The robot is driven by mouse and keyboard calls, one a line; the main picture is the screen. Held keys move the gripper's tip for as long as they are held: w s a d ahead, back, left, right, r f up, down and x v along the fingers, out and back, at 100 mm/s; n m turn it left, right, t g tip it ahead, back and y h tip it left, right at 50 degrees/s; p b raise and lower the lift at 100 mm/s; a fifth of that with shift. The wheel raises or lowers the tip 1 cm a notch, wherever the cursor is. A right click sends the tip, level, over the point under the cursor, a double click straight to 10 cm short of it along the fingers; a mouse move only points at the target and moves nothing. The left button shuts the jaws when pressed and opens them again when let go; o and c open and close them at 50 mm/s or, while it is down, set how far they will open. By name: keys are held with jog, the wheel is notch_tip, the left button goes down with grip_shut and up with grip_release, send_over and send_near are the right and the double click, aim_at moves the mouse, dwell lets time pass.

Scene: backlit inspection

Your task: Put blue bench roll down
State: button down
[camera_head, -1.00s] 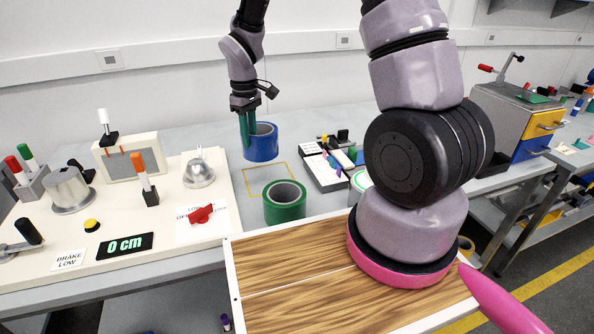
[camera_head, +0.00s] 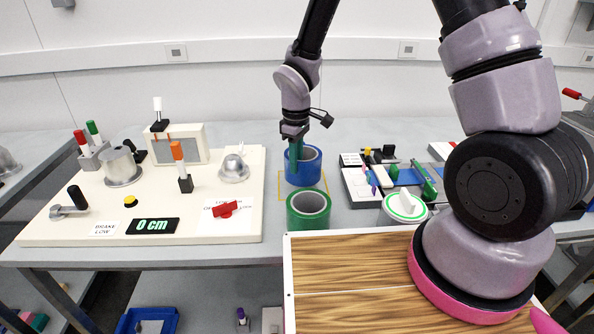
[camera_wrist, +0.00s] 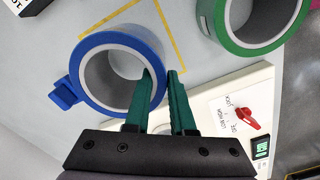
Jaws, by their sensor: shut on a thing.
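The blue bench roll (camera_head: 311,172) is upright, its open ring facing up, over the yellow outlined square (camera_head: 325,198) on the bench. My gripper (camera_head: 297,150) reaches down to its near-left wall. In the wrist view, my gripper (camera_wrist: 161,78) is shut on the wall of the blue roll (camera_wrist: 91,55), one green finger inside the ring and one outside. Yellow lines (camera_wrist: 105,18) show beside the roll. The roll hides part of the square. I cannot tell whether its underside touches the bench.
A green roll (camera_head: 308,221) stands just in front of the square. A cream panel (camera_head: 75,235) with levers and a red knob lies left. A wooden board (camera_head: 350,270) lies in front.

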jog(key=shift+f, duration=1.35)
jog(key=shift+f, duration=0.1)
jog(key=c, duration=0.8)
grip_release()
jog(key=shift+o, duration=0.2)
